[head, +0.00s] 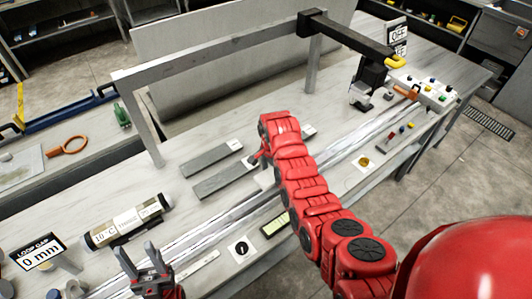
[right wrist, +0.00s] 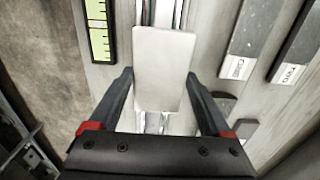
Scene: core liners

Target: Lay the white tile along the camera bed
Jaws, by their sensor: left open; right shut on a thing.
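The white tile (right wrist: 163,62) is between the fingers of my right gripper (right wrist: 160,85), which is shut on it. The tile's long side runs roughly along the silver rails of the camera bed (right wrist: 180,12), which show behind it. I cannot tell whether the tile touches the bed. In the head view, the tile (head: 266,179) shows as a small pale patch, and my right gripper (head: 258,160) is partly hidden by its red arm. The long camera bed (head: 215,227) runs diagonally across the bench. My left gripper (head: 141,258) is open and empty near the bed's near-left end.
Grey labelled bars (head: 205,160) lie behind the bed. A labelled cylinder (head: 128,222) lies at the left, near the "LOOP GAP 0 mm" sign (head: 39,252). A black camera (head: 368,82) hangs over the bed's far end. A green-yellow scale (right wrist: 98,28) lies beside the bed.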

